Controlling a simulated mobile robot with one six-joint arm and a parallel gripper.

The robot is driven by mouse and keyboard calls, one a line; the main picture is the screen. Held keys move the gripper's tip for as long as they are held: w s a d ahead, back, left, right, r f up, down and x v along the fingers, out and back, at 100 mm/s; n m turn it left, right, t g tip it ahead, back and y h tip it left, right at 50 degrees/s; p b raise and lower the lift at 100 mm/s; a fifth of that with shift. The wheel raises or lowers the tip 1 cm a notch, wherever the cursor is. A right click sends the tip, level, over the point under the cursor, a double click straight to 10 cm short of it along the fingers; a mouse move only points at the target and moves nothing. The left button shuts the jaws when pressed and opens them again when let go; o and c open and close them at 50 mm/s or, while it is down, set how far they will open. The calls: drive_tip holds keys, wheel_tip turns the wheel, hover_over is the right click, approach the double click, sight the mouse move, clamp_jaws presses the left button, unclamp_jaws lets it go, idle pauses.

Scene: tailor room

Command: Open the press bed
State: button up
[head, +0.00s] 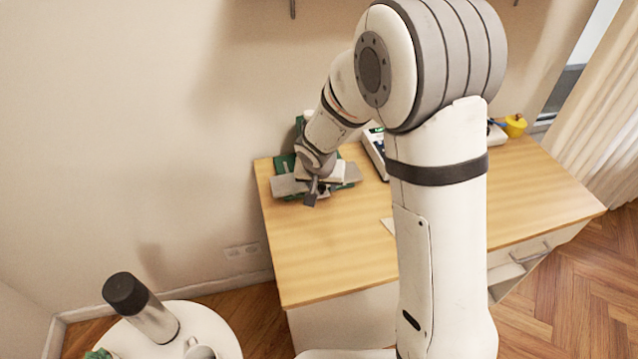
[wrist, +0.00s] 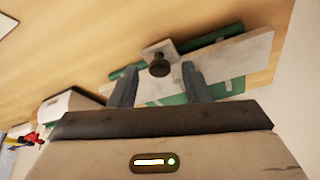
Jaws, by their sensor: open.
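The press (head: 288,187), green with grey plates, stands at the back left of the wooden table. In the wrist view its long pale grey plate (wrist: 240,57) lies over green parts (wrist: 222,88). A dark round knob (wrist: 159,67) sits on a small grey block. My gripper (wrist: 158,72) is open, with one finger on each side of the knob as seen from the wrist. I cannot tell whether the fingers touch the knob. In the head view my gripper (head: 312,192) is at the front of the press, and the wrist hides part of it.
The wooden table (head: 320,255) is clear in front of the press. A device with a lit display (head: 376,150) stands right of the press, partly behind my arm. A yellow item (head: 515,125) is at the far right. A round white table (head: 205,325) with a dark-capped bottle (head: 145,308) stands at lower left.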

drive_tip(key=v, duration=0.7)
drive_tip(key=shift+r, duration=0.25)
drive_tip(key=shift+s, duration=0.15)
drive_tip(key=s+d+r+g, duration=0.1)
drive_tip(key=s+d+r, duration=0.3)
drive_tip(key=s+d, duration=0.3)
drive_tip(key=s+d+r+n, duration=0.1)
drive_tip(key=s+d+r, duration=0.4)
drive_tip(key=s, duration=0.9)
drive_tip(key=d, duration=0.3)
drive_tip(key=shift+s+d+r+g+y, duration=0.2)
drive_tip(key=shift+s+g+y, duration=0.1)
drive_tip(key=shift+g, duration=0.1)
drive_tip(key=shift+w, duration=0.1)
drive_tip(key=shift+c, duration=0.7)
drive_tip(key=shift+a, duration=0.1)
